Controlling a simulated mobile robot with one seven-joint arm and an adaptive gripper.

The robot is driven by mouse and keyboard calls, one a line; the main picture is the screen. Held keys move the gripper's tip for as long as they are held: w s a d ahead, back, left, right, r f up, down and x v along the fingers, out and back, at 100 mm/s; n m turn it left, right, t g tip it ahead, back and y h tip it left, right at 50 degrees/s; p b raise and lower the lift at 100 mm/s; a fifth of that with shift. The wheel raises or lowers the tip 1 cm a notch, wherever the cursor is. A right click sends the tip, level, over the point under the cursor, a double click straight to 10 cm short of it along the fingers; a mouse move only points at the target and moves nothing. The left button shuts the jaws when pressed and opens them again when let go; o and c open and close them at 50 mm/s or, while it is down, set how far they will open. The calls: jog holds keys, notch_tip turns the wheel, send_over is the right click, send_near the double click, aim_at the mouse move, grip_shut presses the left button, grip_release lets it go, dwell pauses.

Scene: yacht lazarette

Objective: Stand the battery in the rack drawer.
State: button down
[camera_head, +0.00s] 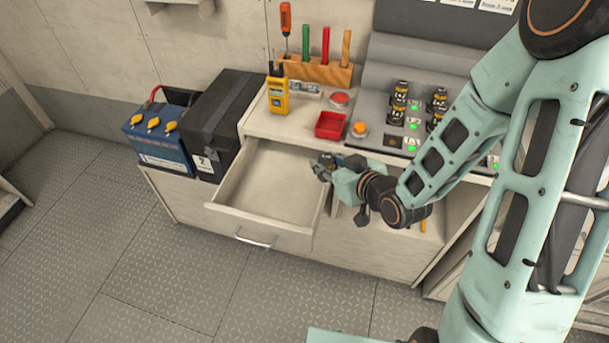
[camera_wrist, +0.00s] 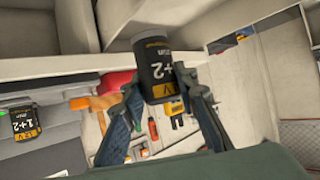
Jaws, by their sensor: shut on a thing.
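The battery sits between my two fingers in the wrist view (camera_wrist: 163,98). In the head view it is too small and dark to tell apart from the fingers. The drawer (camera_head: 258,222) is pulled open below the worktop, and its visible floor is bare. My gripper is over the drawer's right side, near the worktop edge; its exact height above the drawer is unclear.
Several batteries (camera_head: 400,88) stand in a grey panel with green lights. The worktop holds a red tray (camera_head: 330,125), a yellow handheld device (camera_head: 278,96) and a wooden tool holder (camera_head: 315,70). A blue battery box (camera_head: 158,143) and a black case (camera_head: 220,115) stand left.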

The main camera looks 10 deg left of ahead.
jog(key=b+x, duration=0.3)
jog(key=f+b+x, duration=0.1)
jog(key=b+x, duration=0.2)
jog(key=x, duration=0.1)
jog(key=s+b+x, duration=0.1)
jog(key=b+x, duration=0.2)
jog(key=x, duration=0.1)
jog(key=shift+f, duration=0.45)
jog(key=shift+w+a+f+b, duration=0.1)
jog(key=shift+f+b, duration=0.45)
jog(key=shift+f, duration=0.35)
jog(key=shift+w+a+f+b, duration=0.15)
jog(key=shift+f+b, duration=0.35)
jog(key=shift+f, duration=0.45)
jog(key=shift+f, duration=0.15)
jog(key=c, duration=2)
grip_release()
jog(key=shift+o, duration=0.9)
